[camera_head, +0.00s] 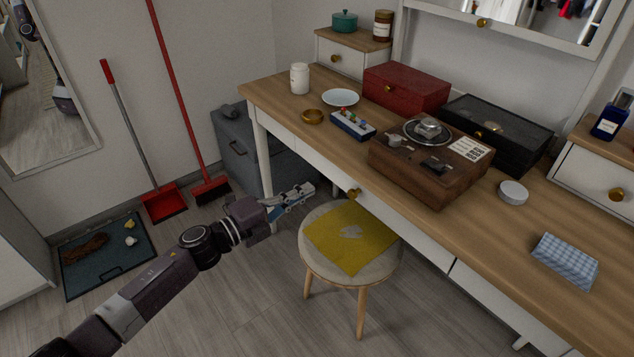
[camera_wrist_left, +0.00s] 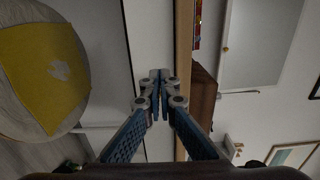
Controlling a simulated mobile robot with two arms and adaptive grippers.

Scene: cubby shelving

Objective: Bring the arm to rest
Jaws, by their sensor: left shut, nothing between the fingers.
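My left arm comes in from the lower left in the head view. Its gripper (camera_head: 302,191) is shut and empty, in front of the dressing table's left part and above the floor, to the upper left of the stool. In the left wrist view the two fingers (camera_wrist_left: 159,76) meet at their tips with nothing between them. The white drawer front and wooden edge of the table lie beyond the fingertips there. My right gripper is not in view.
A round stool (camera_head: 313,269) with a yellow cloth (camera_head: 352,238) stands close to the gripper. The dressing table (camera_head: 455,228) carries a wooden record-player-like box (camera_head: 424,176), a red box (camera_head: 405,89) and small items. A red broom (camera_head: 210,188) and dustpan (camera_head: 164,203) stand left.

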